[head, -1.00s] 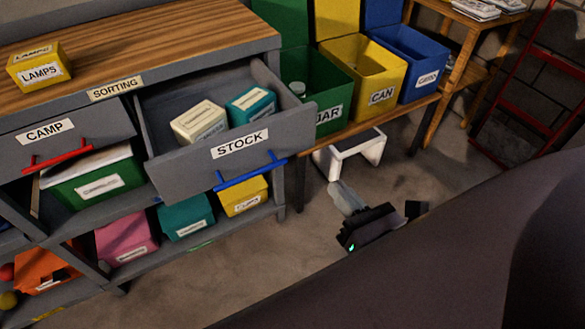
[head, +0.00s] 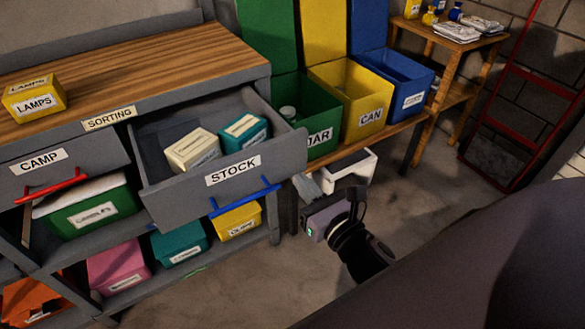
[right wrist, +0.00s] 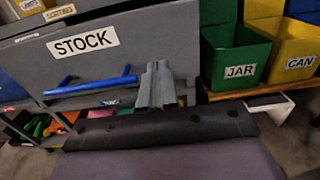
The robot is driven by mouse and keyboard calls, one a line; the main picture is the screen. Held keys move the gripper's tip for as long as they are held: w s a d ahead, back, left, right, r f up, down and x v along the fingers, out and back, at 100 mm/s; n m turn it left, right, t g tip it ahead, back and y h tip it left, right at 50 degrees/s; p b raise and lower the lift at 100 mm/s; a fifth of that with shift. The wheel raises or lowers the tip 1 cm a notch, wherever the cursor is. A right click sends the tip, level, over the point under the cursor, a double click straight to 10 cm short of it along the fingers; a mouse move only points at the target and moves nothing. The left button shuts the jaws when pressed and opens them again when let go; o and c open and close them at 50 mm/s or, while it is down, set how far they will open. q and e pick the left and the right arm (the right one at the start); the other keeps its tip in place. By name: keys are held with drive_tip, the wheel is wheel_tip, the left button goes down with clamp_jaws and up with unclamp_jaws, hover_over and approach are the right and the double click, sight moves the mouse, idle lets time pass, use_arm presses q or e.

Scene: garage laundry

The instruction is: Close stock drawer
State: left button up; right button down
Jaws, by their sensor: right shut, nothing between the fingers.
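The stock drawer (head: 226,178) stands pulled out of the grey workbench, with its blue bar handle (head: 245,198) on the front. A cream box (head: 192,149) and a teal box (head: 243,131) lie inside it. My right gripper (head: 304,184) is shut and empty, just right of the drawer front's right end in the head view. In the right wrist view the shut fingers (right wrist: 157,85) point toward the drawer front (right wrist: 120,55), right of the blue handle (right wrist: 92,84). I cannot tell whether they touch it. My left gripper is not in view.
The camp drawer (head: 62,166) with a red handle is left of the stock drawer. Green (head: 320,115), yellow (head: 365,97) and blue (head: 412,77) bins stand on a low bench at right. A white stool (head: 350,165) is behind my right gripper. Boxes fill the lower shelves.

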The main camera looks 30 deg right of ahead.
sight(285, 162)
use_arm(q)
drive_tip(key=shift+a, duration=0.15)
use_arm(e)
drive_tip(key=shift+w+a, duration=0.1)
drive_tip(key=shift+w, duration=2.2)
